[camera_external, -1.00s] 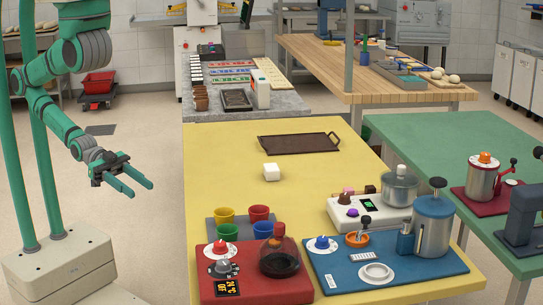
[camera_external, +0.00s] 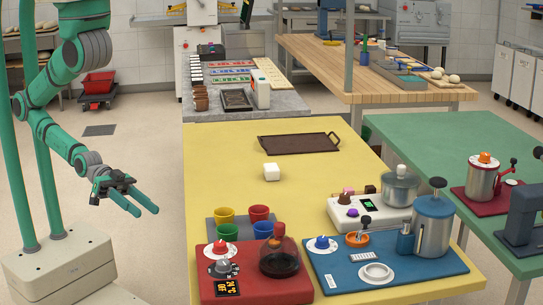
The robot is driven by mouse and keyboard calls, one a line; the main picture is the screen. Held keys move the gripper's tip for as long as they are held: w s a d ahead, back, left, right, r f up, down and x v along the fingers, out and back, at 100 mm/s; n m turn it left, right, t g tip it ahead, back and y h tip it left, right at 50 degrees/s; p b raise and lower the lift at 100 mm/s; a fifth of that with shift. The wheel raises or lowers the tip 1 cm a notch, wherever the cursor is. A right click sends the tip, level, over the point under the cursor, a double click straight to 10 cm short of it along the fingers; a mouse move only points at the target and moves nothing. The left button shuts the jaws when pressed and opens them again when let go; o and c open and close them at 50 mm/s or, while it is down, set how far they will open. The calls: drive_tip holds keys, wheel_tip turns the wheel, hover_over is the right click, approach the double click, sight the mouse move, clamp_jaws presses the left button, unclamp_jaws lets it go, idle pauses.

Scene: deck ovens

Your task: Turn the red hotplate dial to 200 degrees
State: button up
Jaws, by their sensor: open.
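The red hotplate (camera_external: 240,292) sits at the near left corner of the yellow table. A red dial (camera_external: 220,249) on a white scale disc is at its back left, with a grey knob (camera_external: 221,267) just in front of it. A small dark display (camera_external: 227,288) with orange digits is at its front. A dark glass pot (camera_external: 279,257) with a red top stands on its right part. The dial's exact setting is too small to read. My gripper (camera_external: 146,211) is open and empty, left of the table edge, apart from the hotplate and up-left of the dial.
Yellow, red, green and blue cups (camera_external: 259,213) stand on a grey mat behind the hotplate. A blue board (camera_external: 446,269) with a blue dial and a canister lies to the right. The table's left middle is clear.

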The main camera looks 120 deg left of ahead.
drive_tip(key=w+d+n+h, duration=0.2)
drive_tip(key=w+d, duration=0.5)
drive_tip(key=w, duration=0.2)
drive_tip(key=w+d+n+h, duration=0.1)
drive_tip(key=w+d+h, duration=0.2)
drive_tip(key=w+d, duration=0.5)
drive_tip(key=w+d+r+m+g+h, duration=0.5)
drive_tip(key=w+d+r+g+h, duration=0.25)
drive_tip(key=w+d+r, duration=0.5)
drive_tip(key=m+g+y, duration=0.1)
drive_tip(key=g+y, duration=0.7)
drive_tip(key=y, duration=0.5)
approach(220, 243)
drive_tip(key=shift+t, duration=0.25)
drive_tip(key=f, duration=0.8)
drive_tip(key=shift+s+a+f, duration=0.1)
drive_tip(key=shift+s+f, duration=0.05)
drive_tip(key=shift+s, duration=0.05)
